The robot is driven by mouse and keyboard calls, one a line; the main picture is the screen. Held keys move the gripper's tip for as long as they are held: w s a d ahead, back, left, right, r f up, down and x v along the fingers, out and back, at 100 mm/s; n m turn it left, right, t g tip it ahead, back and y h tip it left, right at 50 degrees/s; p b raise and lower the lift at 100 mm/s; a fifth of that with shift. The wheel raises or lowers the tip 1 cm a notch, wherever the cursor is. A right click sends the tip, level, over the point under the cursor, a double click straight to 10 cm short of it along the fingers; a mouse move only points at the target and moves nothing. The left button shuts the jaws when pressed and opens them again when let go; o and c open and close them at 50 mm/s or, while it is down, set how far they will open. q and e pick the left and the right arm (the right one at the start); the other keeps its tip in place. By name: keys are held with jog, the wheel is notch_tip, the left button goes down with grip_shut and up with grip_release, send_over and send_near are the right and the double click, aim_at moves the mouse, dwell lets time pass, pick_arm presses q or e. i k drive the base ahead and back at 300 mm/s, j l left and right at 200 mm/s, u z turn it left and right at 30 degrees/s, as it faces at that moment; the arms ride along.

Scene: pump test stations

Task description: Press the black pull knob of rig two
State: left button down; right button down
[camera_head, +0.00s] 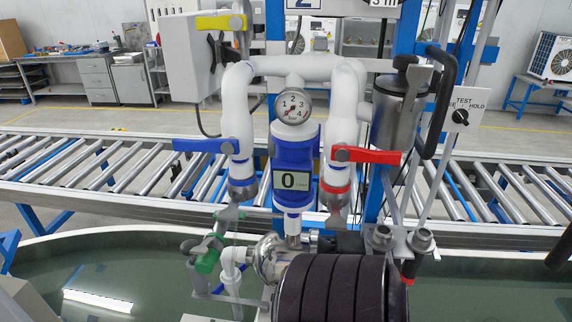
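The test rig with a sign reading "2" (304,4), cut off by the top edge, stands in the middle. A small white plate marked TEST and HOLD (467,104) at its right carries a round black knob (460,117). A dark cap or knob (404,62) also sits on top of the steel canister (398,108). I cannot tell for sure which of these is the pull knob. Neither of my grippers is clearly in view, and nothing is seen touching the rig.
A thick black hose handle (441,100) curves beside the canister. A black ribbed motor (330,290) fills the lower middle. A roller conveyor (110,170) runs behind.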

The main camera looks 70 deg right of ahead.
aim_at(186, 245)
jog(key=l+z, duration=0.15)
jog(key=z, duration=0.25)
jog(key=i+l+z, duration=0.1)
jog(key=z, duration=0.35)
jog(key=l+z, duration=0.2)
jog(key=z, duration=0.2)
jog(key=i+l+z, duration=0.1)
jog(key=z, duration=0.3)
jog(key=j+u, duration=0.15)
jog(key=j, duration=0.1)
